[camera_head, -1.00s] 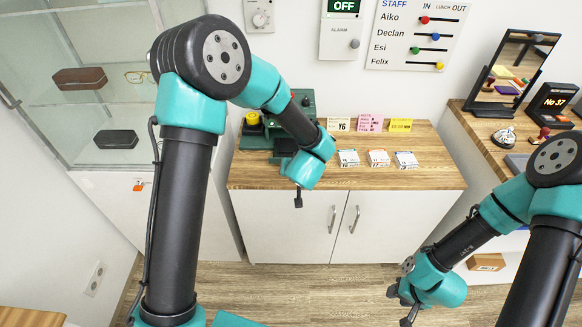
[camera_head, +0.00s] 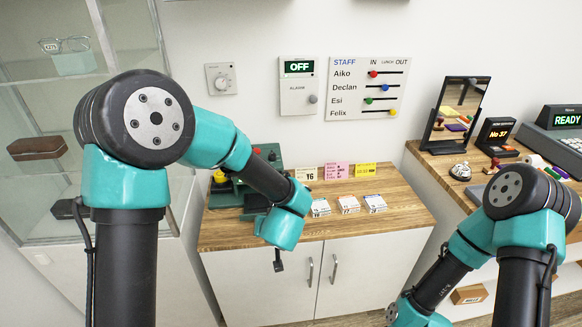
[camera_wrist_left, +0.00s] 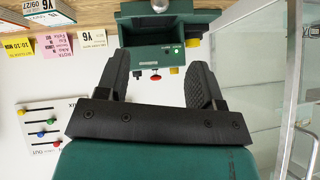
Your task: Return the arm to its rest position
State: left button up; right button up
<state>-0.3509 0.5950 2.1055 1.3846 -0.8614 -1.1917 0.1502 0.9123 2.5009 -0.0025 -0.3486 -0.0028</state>
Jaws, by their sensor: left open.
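My left arm comes in from the left in the head view, with its teal wrist (camera_head: 283,229) in front of the wooden counter's left part. Its fingers are hard to make out there. In the left wrist view my left gripper (camera_wrist_left: 158,82) is open, with two black fingers apart and nothing between them. A green machine (camera_wrist_left: 135,30) with a red button stands beyond the fingertips and appears upside down. My right arm is at the lower right of the head view. Its wrist is cut by the bottom edge, and its gripper is out of frame.
The counter (camera_head: 390,197) holds the green machine (camera_head: 265,160), cards and small stacks. A glass cabinet (camera_head: 130,35) stands at the left. On the right, another counter holds a mirror (camera_head: 458,112) and a bell (camera_head: 461,171). Wall panels (camera_head: 367,88) hang behind.

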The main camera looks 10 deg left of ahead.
pick_arm(q)
jog(key=s+a+f+g+h, duration=0.1)
jog(key=s+a+f+h, duration=0.15)
jog(key=f, duration=0.55)
jog(key=s+a+f+g+h, duration=0.1)
jog(key=s+a+f+h, duration=0.2)
jog(key=f, duration=0.5)
jog(key=s+a+f+g+h, duration=0.2)
jog(key=s+f+g, duration=0.3)
jog(key=s+f, duration=0.4)
jog(key=s, duration=0.4)
jog(key=shift+f+h, duration=0.25)
jog(key=shift+h, duration=0.1)
